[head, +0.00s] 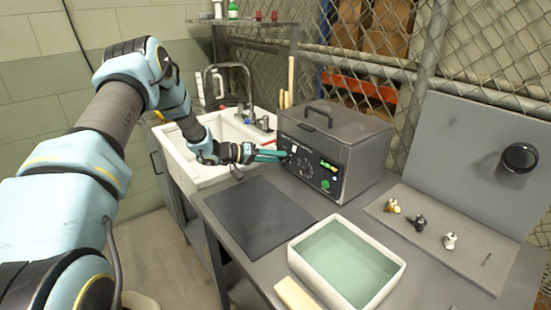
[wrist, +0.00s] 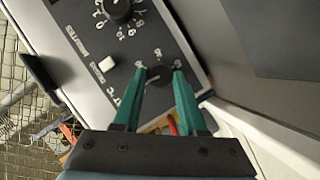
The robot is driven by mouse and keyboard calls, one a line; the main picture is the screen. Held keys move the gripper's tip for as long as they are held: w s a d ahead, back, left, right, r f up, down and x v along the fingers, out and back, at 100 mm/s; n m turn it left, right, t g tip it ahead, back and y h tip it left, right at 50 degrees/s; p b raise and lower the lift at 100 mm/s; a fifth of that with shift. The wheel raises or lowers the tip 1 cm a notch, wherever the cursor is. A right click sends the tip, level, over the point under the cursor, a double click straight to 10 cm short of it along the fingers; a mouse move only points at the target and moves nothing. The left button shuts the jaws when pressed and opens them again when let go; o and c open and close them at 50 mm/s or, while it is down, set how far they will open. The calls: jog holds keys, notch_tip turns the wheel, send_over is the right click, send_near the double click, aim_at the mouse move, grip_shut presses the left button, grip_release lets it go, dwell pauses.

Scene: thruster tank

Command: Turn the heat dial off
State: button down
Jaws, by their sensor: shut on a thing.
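The grey heated tank (head: 358,158) stands on the bench with its lid closed. Its dark front panel carries a heat dial, a dark round knob (wrist: 160,78) with markings around it, seen between my fingertips in the wrist view. My gripper (head: 286,155) reaches the left part of the panel from the left. In the wrist view its green fingers (wrist: 162,72) are shut on the heat dial, one on each side. The fingers partly cover the dial and its label, and I cannot read its setting. In the head view the gripper hides the dial.
A larger minutes dial (wrist: 117,8) and a small switch (wrist: 105,64) sit beside the heat dial. A green-lit display is on the panel's right. A liquid-filled tray (head: 318,222), a dark mat (head: 258,213) and a white sink (head: 182,165) are nearby. Small parts lie on a board at right.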

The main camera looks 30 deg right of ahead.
jog(key=shift+w+n+g+h+b, duration=0.1)
jog(key=shift+n+g+h+b, duration=0.25)
jog(key=shift+n, duration=0.25)
dwell(0.3)
jog(key=shift+c, duration=2.3)
grip_release()
jog(key=b+v, duration=0.4)
jog(key=v, duration=0.5)
jog(key=shift+w+a+f, duration=0.1)
jog(key=shift+w+a, duration=0.05)
jog(key=shift+a, duration=0.25)
jog(key=shift+a+r, duration=0.2)
jog(key=shift+a, duration=0.3)
